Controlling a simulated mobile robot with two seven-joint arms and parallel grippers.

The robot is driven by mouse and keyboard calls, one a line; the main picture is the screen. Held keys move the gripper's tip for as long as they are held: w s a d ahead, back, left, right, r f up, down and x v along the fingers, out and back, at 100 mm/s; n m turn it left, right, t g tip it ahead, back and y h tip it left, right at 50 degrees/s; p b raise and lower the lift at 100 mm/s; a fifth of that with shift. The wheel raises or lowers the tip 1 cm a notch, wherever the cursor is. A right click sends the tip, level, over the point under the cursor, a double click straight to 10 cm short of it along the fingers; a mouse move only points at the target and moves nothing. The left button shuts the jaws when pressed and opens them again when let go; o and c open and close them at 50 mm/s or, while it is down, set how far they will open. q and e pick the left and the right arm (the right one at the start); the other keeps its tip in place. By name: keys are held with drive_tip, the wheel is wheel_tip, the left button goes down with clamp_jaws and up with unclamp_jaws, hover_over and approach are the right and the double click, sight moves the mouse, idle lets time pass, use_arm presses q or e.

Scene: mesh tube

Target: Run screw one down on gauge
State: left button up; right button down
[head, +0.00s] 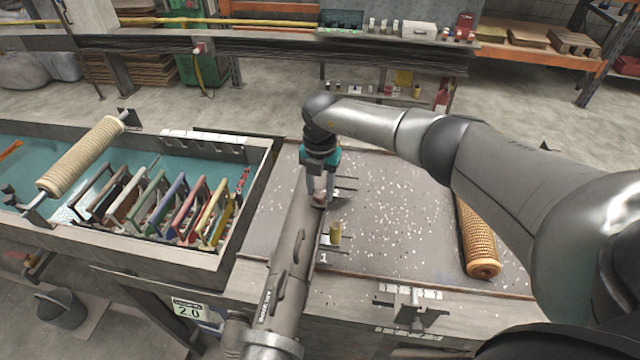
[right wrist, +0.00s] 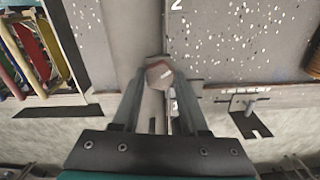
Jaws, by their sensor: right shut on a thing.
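My right gripper (head: 318,197) points down over the grey speckled plate's left edge. It is shut on a small pinkish-grey knob (right wrist: 159,73), which shows between its fingertips in the right wrist view. I cannot tell how the knob's lower end sits. A yellowish knurled knob (head: 335,234) stands upright beside a number 1 (head: 323,258), nearer than the gripper and apart from it. A number 2 (right wrist: 176,5) shows at the top of the right wrist view. The gauge is not clearly told apart from the parts around it.
A teal tray holds several coloured frames (head: 185,208). An orange mesh tube (head: 478,240) lies at the right. The speckled plate (head: 400,235) has free room.

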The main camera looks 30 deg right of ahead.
drive_tip(key=m, duration=0.3)
drive_tip(key=shift+r+m, duration=0.1)
drive_tip(key=shift+m, duration=0.3)
drive_tip(key=m, duration=1)
drive_tip(key=shift+m, duration=0.4)
drive_tip(key=m, duration=0.5)
idle(0.5)
drive_tip(key=shift+c, duration=2.1)
unclamp_jaws()
